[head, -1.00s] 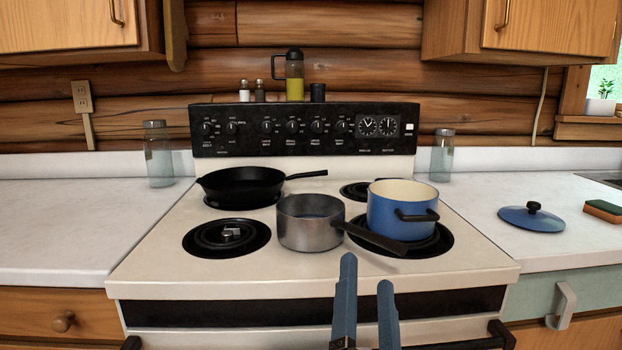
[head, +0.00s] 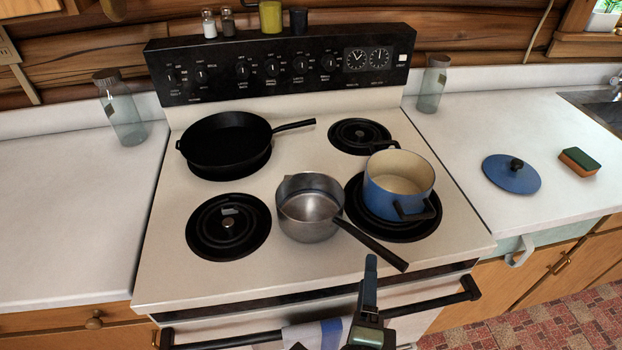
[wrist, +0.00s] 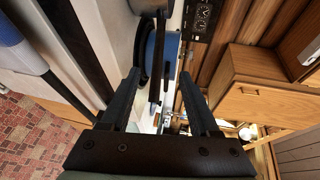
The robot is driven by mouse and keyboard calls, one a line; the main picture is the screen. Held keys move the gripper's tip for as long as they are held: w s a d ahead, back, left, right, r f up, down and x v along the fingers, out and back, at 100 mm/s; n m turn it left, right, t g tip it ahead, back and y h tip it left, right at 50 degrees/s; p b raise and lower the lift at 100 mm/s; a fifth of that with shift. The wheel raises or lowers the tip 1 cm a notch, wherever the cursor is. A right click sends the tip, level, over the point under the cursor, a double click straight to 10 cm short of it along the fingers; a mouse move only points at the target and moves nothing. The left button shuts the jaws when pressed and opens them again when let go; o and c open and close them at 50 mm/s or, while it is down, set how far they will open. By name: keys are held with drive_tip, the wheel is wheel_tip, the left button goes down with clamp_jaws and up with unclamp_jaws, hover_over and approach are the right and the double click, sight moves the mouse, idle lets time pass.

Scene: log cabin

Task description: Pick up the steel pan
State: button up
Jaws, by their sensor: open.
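The steel pan (head: 308,222) is a small grey saucepan with a dark handle. It stands upright on the stove top between the front-left burner and the blue pot, its handle pointing toward the front right. My gripper (head: 370,280) is in front of the stove edge, its tips just below the handle in the picture. In the wrist view my gripper (wrist: 160,78) is open, and the dark handle shows between the two fingers without visible contact. Part of the steel pan (wrist: 148,5) shows at the top edge there.
A blue pot (head: 385,185) stands on the front-right burner, close to the steel pan. A black skillet (head: 225,143) is on the back-left burner. The front-left burner (head: 228,222) is empty. A black oven handle (head: 465,291) runs along the stove front. A blue lid (head: 511,175) lies on the right counter.

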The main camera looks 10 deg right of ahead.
sight(369, 247)
drive_tip(key=p+x, duration=0.1)
drive_tip(key=x, duration=0.6)
drive_tip(key=shift+w+f, duration=0.1)
drive_tip(key=shift+w, duration=0.15)
drive_tip(key=shift+p+x, duration=0.5)
drive_tip(key=shift+x, duration=2.15)
drive_tip(key=shift+a+f, duration=0.1)
drive_tip(key=shift+a, duration=0.1)
clamp_jaws()
